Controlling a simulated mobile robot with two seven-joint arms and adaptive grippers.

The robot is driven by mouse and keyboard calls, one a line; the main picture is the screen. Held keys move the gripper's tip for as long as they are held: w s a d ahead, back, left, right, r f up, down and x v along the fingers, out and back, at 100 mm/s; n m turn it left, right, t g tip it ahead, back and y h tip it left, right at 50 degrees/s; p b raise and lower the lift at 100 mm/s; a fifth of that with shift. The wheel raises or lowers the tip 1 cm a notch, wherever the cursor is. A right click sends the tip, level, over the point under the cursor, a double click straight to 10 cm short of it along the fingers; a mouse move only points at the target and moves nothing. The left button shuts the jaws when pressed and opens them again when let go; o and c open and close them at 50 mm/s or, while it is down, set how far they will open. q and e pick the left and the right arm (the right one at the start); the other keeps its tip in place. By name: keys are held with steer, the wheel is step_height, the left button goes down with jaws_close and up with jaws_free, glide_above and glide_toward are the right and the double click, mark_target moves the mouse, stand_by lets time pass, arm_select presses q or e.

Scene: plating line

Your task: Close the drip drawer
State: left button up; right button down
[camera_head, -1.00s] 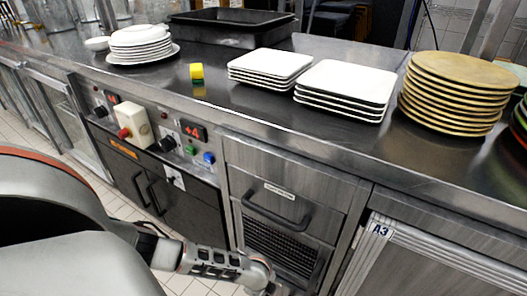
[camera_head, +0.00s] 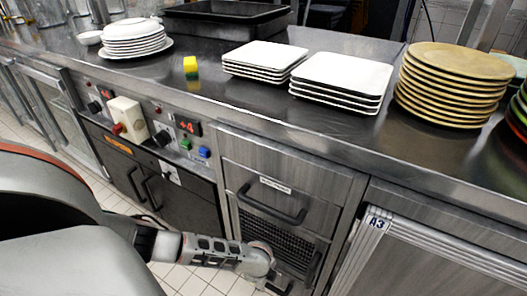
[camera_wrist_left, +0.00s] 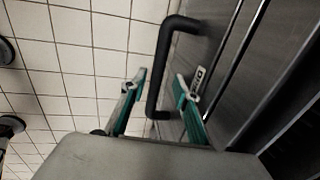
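The grey steel drawer unit (camera_head: 290,170) stands under the counter, with a small label and a black bar handle (camera_head: 272,207) on its upper front. A dark mesh panel (camera_head: 275,238) shows below that front, with another dark bar at its lower right. I cannot tell from here how far any drawer stands out. My left arm reaches low in front of the unit. In the left wrist view my left gripper (camera_wrist_left: 162,78) is open, its fingers on either side of the lower part of a black handle (camera_wrist_left: 160,70). A labelled metal front is at right. My right gripper is out of view.
A control panel (camera_head: 150,135) with knobs is left of the drawers. A cabinet marked A3 (camera_head: 440,250) is at right.

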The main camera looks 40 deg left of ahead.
arm_select(q)
step_height(320, 180, up, 11)
steer(key=s, duration=0.2)
steer(key=shift+d, duration=0.2)
stand_by(0.5)
